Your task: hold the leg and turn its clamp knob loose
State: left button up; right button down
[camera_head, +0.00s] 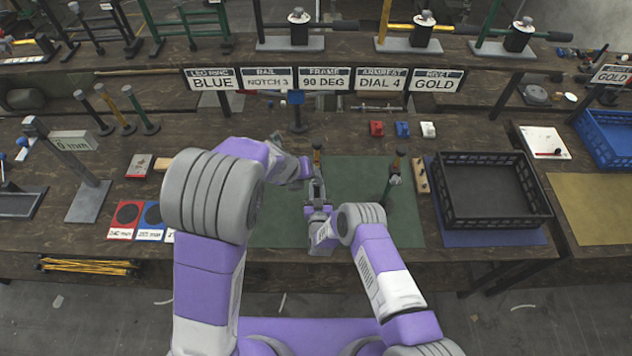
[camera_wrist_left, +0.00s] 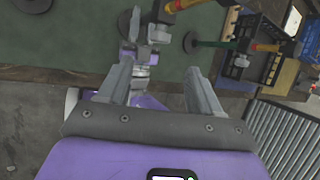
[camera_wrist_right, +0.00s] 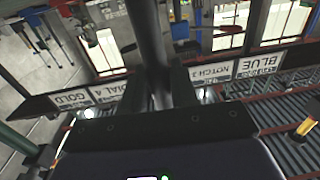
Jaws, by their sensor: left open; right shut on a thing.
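The held leg is an upright post with an orange-brown top (camera_head: 317,152), near the middle of the green mat. In the right wrist view its dark shaft (camera_wrist_right: 147,40) runs up between the fingers. My right gripper (camera_head: 318,207) is shut on this shaft, low down; it also shows in the right wrist view (camera_wrist_right: 155,92). My left gripper (camera_wrist_left: 160,88) is open, its fingers apart and empty, close to the leg and my right gripper. The clamp knob is too small and crowded to make out surely.
The green mat (camera_head: 275,232) has free room around the legs. A black crate (camera_head: 492,222) stands to the right. Small red, blue and white blocks (camera_head: 402,129) lie behind. Label signs (camera_head: 325,79) hang along the back. Coloured cards (camera_head: 125,218) lie at left.

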aim_at(317, 183)
pick_arm(q)
jog(key=x, duration=1)
jog(key=shift+w+d+f, duration=0.1)
jog(key=shift+d+f, duration=0.05)
jog(key=shift+f, duration=0.15)
jog(key=c, duration=1)
